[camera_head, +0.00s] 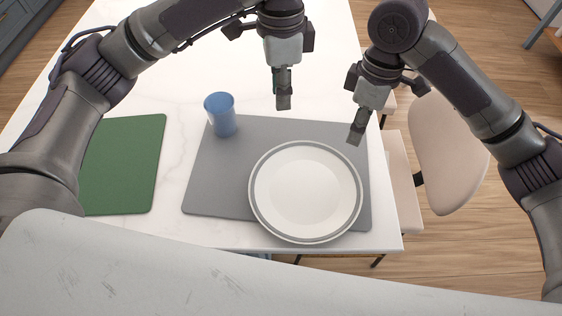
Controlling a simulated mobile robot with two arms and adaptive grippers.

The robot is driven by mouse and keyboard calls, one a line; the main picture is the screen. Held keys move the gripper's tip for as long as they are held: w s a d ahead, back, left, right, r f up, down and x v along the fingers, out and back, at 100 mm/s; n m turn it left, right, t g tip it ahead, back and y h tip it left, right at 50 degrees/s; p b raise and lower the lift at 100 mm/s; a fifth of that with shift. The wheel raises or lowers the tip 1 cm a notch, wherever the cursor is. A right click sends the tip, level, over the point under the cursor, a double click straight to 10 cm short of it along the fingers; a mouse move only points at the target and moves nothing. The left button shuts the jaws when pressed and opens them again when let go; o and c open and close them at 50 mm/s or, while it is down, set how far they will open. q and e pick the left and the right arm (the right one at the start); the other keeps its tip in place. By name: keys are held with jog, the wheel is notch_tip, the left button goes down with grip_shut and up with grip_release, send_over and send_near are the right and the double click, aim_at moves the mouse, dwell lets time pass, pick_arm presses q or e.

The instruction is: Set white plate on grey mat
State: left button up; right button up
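The white plate (304,190) with a grey rim band lies face up over the right part of the grey mat (213,178). The plate's near edge reaches past the mat's front edge, close to the table's front edge. It appears flat. My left gripper (283,102) points down above the mat's far edge, beyond the plate and apart from it. My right gripper (356,135) points down near the mat's far right corner, also apart from the plate. Neither holds anything visible. Each gripper's fingers overlap in this view, so their opening is hidden.
A blue cup (221,115) stands upright at the mat's far left corner. A green mat (122,165) lies to the left on the white table (300,244). A beige chair (440,150) is beyond the table's right edge. A pale worn surface (200,285) crosses the foreground.

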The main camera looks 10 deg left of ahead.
pick_arm(q)
notch_tip(320, 180, up, 8)
jog(key=shift+w+f, duration=0.15)
jog(key=shift+f, duration=0.05)
pick_arm(e)
notch_tip(320, 180, up, 12)
jog(key=w, duration=0.1)
jog(key=shift+w+d, duration=0.25)
